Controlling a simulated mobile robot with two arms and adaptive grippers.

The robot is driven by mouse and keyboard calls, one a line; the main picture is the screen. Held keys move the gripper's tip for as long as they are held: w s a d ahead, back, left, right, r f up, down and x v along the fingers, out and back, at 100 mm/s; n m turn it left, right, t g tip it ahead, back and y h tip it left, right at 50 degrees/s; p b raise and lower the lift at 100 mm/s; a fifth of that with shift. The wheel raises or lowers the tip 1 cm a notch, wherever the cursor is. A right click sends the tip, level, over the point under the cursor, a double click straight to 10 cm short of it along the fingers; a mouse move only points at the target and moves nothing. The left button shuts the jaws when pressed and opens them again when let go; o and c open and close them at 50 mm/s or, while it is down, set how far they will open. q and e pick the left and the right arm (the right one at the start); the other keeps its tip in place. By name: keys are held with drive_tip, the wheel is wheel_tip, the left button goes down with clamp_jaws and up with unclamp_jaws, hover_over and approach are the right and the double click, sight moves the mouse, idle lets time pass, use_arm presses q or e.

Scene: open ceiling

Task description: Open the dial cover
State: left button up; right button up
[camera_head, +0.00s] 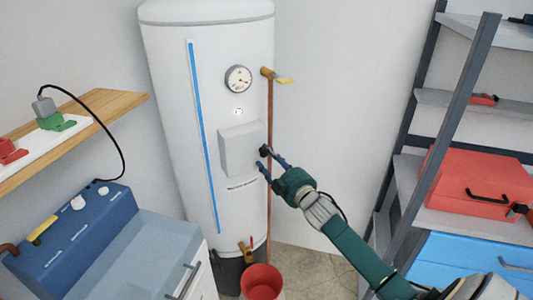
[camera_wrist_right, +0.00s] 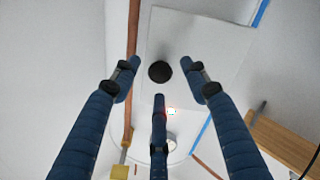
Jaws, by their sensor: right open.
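The dial cover (camera_head: 240,149) is a pale grey box-shaped panel on the front of the white water heater (camera_head: 165,90). It looks shut. In the right wrist view the cover (camera_wrist_right: 205,40) fills the upper middle, with a round black knob (camera_wrist_right: 160,71) on it. My right gripper (camera_head: 262,160) is at the cover's right edge, fingers pointing at it. In the wrist view its open blue fingers (camera_wrist_right: 161,74) are spread around the knob, with no clear contact visible. My left gripper is not in view.
A copper pipe (camera_head: 270,140) with a yellow-handled valve (camera_head: 284,80) runs beside the heater. A round gauge (camera_head: 238,79) is above the cover. A red bucket (camera_head: 262,283) stands below. A shelf rack with a red toolbox (camera_head: 478,184) is at the right.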

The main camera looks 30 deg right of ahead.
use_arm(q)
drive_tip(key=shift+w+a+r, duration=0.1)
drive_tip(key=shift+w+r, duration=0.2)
use_arm(e)
drive_tip(key=shift+w, duration=1.15)
drive_tip(key=shift+d, duration=0.1)
clamp_jaws()
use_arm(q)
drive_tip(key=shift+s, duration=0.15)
use_arm(e)
drive_tip(key=shift+f, duration=0.1)
